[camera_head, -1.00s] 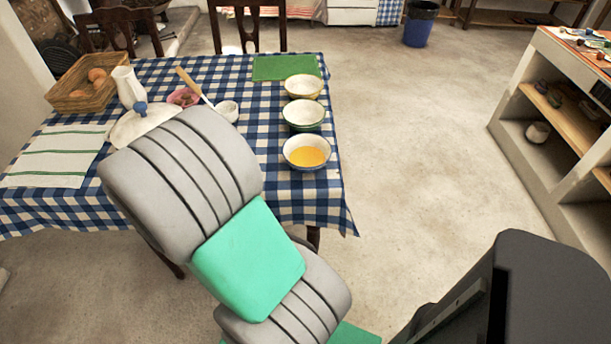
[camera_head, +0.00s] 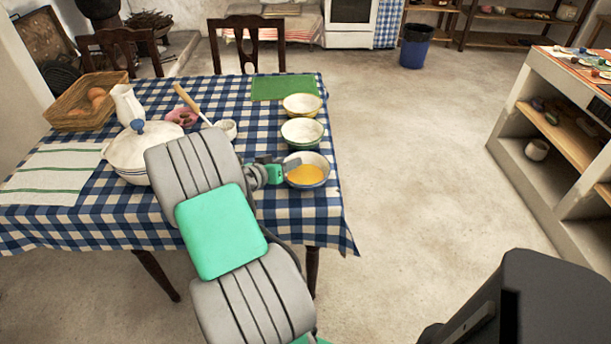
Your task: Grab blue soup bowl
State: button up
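The blue-rimmed soup bowl (camera_head: 307,182) holds orange-yellow soup and stands near the right edge of the checked table, the nearest of three bowls in a row. A green-banded bowl (camera_head: 302,144) stands just behind it and a yellowish bowl (camera_head: 302,105) farther back. My gripper (camera_head: 288,165) is at the left rim of the blue bowl, close to it or touching. Its fingers are small and partly hidden, so I cannot tell whether they are open or shut. My arm covers part of the table front.
The table (camera_head: 60,228) also bears a white tureen (camera_head: 130,160) with a blue knob, a jug (camera_head: 127,103), an egg basket (camera_head: 65,117), a small white cup (camera_head: 226,128) and a green mat (camera_head: 283,88). The floor right of the table is clear up to a shelf unit (camera_head: 560,112).

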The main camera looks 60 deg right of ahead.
jog(key=shift+c, duration=0.6)
jog(key=shift+a, duration=0.1)
grip_shut()
dwell(0.6)
